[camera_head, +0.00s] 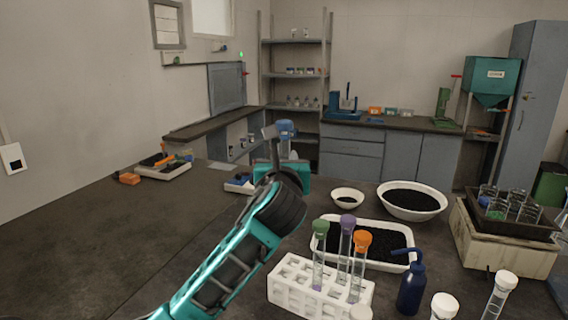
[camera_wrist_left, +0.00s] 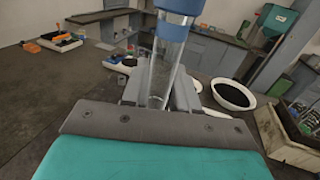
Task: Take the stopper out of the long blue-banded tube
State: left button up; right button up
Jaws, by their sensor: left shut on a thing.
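My left gripper (camera_head: 281,150) is raised over the dark bench, shut on the long blue-banded tube. In the left wrist view, the clear glass tube (camera_wrist_left: 162,75) stands between the fingers (camera_wrist_left: 160,95), slightly tilted. Its blue band (camera_wrist_left: 172,30) is above the fingers. A blue piece, seemingly the stopper (camera_wrist_left: 182,5), is at the tube's top and is cut off by the frame edge. In the head view, the blue top of the tube (camera_head: 286,128) shows above the gripper; its lower part is hidden by the gripper. My right gripper is not in view.
A white rack (camera_head: 290,286) holds tubes with green, purple and orange stoppers. Behind it are a white tray of black grains (camera_head: 402,267), two bowls, and a blue wash bottle (camera_head: 411,290). A beaker tray sits on a box at right. The bench at left is mostly clear.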

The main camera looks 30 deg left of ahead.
pick_arm(q)
grip_shut()
dwell(0.5)
